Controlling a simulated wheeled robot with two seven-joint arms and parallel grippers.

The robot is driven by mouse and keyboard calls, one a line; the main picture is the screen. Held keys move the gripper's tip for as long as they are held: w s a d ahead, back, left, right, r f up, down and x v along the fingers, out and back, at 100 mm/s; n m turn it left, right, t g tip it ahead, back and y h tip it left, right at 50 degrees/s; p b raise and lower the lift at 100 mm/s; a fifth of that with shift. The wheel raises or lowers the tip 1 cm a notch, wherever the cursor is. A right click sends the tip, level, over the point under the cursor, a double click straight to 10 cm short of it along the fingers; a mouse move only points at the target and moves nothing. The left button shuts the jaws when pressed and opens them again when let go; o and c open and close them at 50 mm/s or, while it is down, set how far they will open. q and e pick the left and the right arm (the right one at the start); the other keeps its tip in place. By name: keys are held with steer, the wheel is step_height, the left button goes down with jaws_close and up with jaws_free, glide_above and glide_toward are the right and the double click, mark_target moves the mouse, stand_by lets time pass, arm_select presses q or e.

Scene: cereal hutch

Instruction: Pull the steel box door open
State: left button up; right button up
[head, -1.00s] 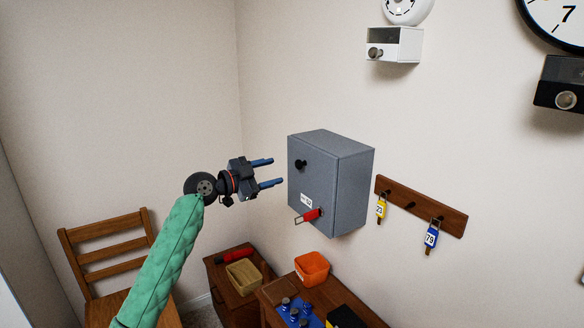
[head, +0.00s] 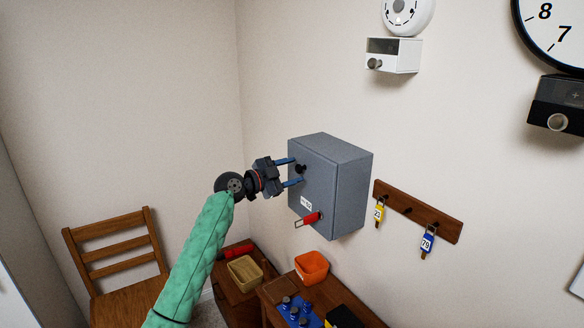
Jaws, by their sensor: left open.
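The grey steel box (head: 345,190) hangs on the wall in the head view. Its door (head: 317,178), on the left-facing front, looks shut. A black knob (head: 301,169) sits on the upper part of the door. A white label (head: 306,203) and a red tag or padlock with a metal loop (head: 312,218) are near the door's lower edge. My left gripper (head: 295,171) is open, with its two blue fingers reaching to the door, one above and one below the knob. Whether the fingers touch the knob or door I cannot tell. My right gripper is not in view.
A wooden key rack (head: 417,211) with yellow and blue tags is right of the box. Below stand an orange bin (head: 311,267), a tan basket (head: 245,272) and a blue tray (head: 298,311). A wooden chair (head: 115,258) is at left. A white drawer unit (head: 393,56) is above.

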arm_select(q)
steer(key=shift+w+d, duration=0.1)
steer(key=shift+d, duration=0.1)
steer(key=shift+c, duration=0.2)
jaws_close()
steer(key=shift+f, duration=0.1)
